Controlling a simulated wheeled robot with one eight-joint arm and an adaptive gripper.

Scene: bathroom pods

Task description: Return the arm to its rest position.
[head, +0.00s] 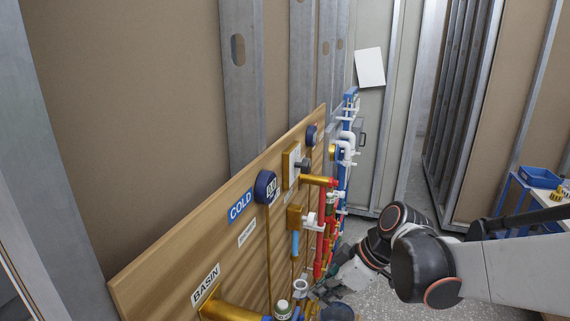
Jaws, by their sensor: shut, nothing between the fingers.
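My arm (520,272) reaches in from the right edge and bends at its dark joints. My gripper (328,291) is low in the middle of the head view, in front of the lower right part of the wooden plumbing board (150,285). It is small and partly lost among pipes and fittings. It is shut, and I see nothing held in it. I cannot tell whether it touches a fitting.
The board carries a blue COLD label (240,206), a BASIN label (205,285), a round dark-blue knob (265,187), and red pipes (320,245). A blue bin (541,177) stands on a side table at right. Grey floor (385,296) shows between.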

